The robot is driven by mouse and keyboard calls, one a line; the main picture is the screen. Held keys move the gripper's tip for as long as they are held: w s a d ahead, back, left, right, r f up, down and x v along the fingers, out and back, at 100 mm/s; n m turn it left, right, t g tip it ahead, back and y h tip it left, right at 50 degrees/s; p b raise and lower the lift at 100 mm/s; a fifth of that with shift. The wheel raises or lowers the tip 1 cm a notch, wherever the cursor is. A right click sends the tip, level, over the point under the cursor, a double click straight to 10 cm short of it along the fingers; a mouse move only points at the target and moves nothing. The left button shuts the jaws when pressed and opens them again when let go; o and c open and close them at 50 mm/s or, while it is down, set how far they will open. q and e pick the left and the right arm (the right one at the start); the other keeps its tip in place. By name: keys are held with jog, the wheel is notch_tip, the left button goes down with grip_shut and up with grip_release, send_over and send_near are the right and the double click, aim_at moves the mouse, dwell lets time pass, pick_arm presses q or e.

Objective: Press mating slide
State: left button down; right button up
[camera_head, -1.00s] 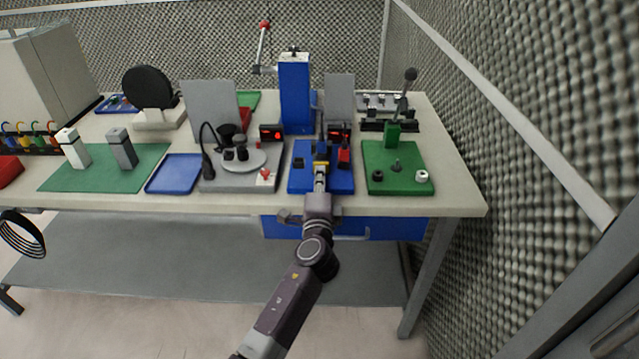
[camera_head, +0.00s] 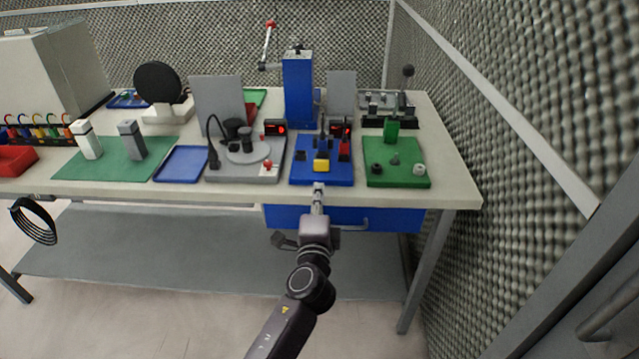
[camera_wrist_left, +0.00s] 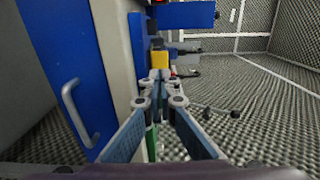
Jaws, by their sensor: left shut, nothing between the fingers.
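The blue fixture (camera_head: 335,174) sits near the table's front edge, with a yellow block (camera_head: 321,165) at its front and dark and red parts behind. I take the yellow block to be the slide's front piece. My left gripper (camera_head: 318,187) is shut and empty, just in front of the fixture at the table edge. In the left wrist view the closed fingertips (camera_wrist_left: 160,75) point at the yellow block (camera_wrist_left: 160,59), with a small gap that is hard to judge. My right gripper is not in view.
A blue press column (camera_head: 299,90) stands behind the fixture. A grey fixture (camera_head: 222,172) is to the left and a green one (camera_head: 402,177) to the right. The blue drawer (camera_head: 390,217) hangs under the tabletop. Free floor lies in front of the table.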

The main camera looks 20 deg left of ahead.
pick_arm(q)
jog(key=v, duration=0.3)
jog(key=shift+s+d, duration=0.1)
jog(key=shift+s, duration=0.2)
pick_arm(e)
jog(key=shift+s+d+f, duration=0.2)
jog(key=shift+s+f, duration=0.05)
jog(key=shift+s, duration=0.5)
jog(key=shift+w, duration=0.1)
